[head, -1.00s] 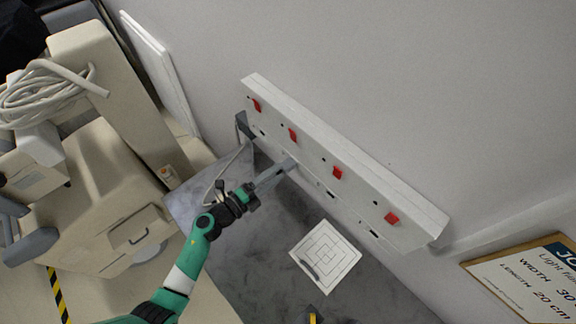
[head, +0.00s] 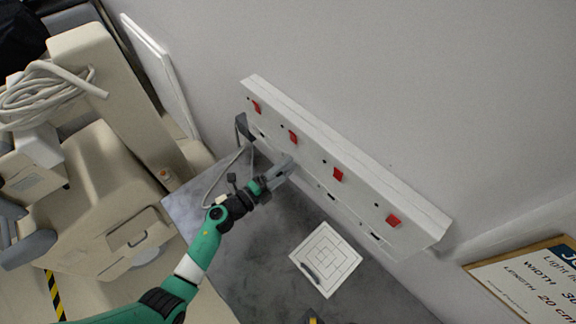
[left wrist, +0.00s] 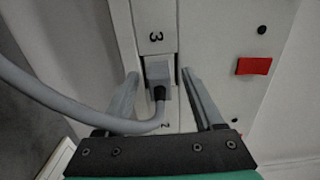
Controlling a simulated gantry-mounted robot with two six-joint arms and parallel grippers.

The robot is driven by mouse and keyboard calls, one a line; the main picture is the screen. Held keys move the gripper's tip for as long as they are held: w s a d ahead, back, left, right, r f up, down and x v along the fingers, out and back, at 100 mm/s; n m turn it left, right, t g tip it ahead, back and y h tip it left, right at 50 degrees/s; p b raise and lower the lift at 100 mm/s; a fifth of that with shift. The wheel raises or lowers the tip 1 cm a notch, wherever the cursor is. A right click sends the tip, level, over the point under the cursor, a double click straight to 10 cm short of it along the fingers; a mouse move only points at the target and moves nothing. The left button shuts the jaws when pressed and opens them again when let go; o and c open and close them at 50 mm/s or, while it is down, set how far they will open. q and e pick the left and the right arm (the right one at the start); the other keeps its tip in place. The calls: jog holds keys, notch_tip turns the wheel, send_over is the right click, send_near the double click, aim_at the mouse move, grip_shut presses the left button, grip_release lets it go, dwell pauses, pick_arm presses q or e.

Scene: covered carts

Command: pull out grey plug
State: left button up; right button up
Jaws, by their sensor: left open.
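The grey plug (left wrist: 158,75) sits in a socket marked 3 on the white socket strip (left wrist: 155,15) in the left wrist view. Its grey cable (left wrist: 60,97) runs off to the left. My left gripper (left wrist: 161,72) is open, with one finger on each side of the plug; whether either finger touches it I cannot tell. In the head view my left gripper (head: 284,167) is at the front face of the white strip (head: 350,160), and it hides the plug there.
Red switches (head: 338,175) stick out along the strip. A dark grey block (head: 242,127) is at its left end. A white square board (head: 326,259) lies on the grey surface (head: 270,270). A beige machine (head: 110,200) stands at the left.

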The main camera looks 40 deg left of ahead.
dwell(0.8)
pick_arm(q)
jog(key=shift+c, duration=0.3)
grip_shut()
dwell(1.0)
jog(key=shift+s+r+p, duration=0.1)
jog(key=shift+s+p, duration=0.1)
jog(key=shift+p, duration=0.1)
jog(key=shift+s+a+p, duration=0.15)
jog(key=shift+s+p, duration=0.35)
jog(key=shift+s, duration=0.9)
jog(key=shift+s+a+p, duration=0.15)
jog(key=shift+s+p, duration=0.3)
jog(key=shift+s, duration=0.95)
